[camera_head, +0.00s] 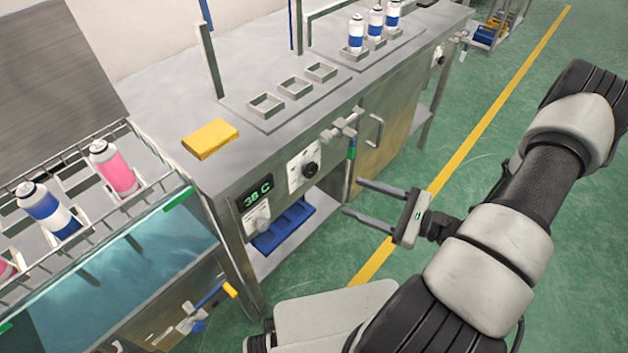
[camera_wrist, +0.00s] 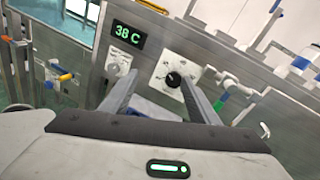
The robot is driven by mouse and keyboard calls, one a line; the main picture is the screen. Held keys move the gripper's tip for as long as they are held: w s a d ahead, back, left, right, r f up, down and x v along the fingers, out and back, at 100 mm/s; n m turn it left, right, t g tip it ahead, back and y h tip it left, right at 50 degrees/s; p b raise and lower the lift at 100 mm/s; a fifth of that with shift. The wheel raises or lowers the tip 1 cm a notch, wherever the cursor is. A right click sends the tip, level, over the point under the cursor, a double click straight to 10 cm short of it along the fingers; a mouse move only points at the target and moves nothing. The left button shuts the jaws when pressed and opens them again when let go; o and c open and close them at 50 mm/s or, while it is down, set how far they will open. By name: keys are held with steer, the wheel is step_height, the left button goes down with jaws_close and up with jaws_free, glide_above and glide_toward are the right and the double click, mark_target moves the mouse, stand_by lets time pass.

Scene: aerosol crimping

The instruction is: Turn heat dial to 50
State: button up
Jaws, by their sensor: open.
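A black round dial (camera_head: 311,170) sits on a white plate on the front panel of the steel bench. In the wrist view the black dial (camera_wrist: 173,79) has a ring of marks around it. A green display (camera_head: 257,192) left of it reads 38 C. A pale knob (camera_head: 258,224) sits below the display; its label is too small to read. My gripper (camera_head: 354,197) is open and empty, in front of the panel, apart from the dial and to its right in the head view. In the wrist view the black dial appears between the fingers, near the right one.
A pipe with a green-handled valve (camera_head: 351,152) stands out from the panel right of the dial. A yellow block (camera_head: 210,138) lies on the bench top. A water bath (camera_head: 130,270) with cans is at left. Open green floor lies at right.

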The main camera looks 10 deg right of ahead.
mark_target(313, 173)
step_height(313, 173, down, 6)
steer(key=d+r+m+t+h, duration=0.1)
steer(key=d+m+t+h, duration=0.2)
steer(key=m, duration=0.1)
steer(key=b+x, duration=0.3)
steer(key=x, duration=1.4)
steer(key=shift+a, duration=0.35)
steer(key=c, duration=1)
steer(key=shift+c, duration=0.2)
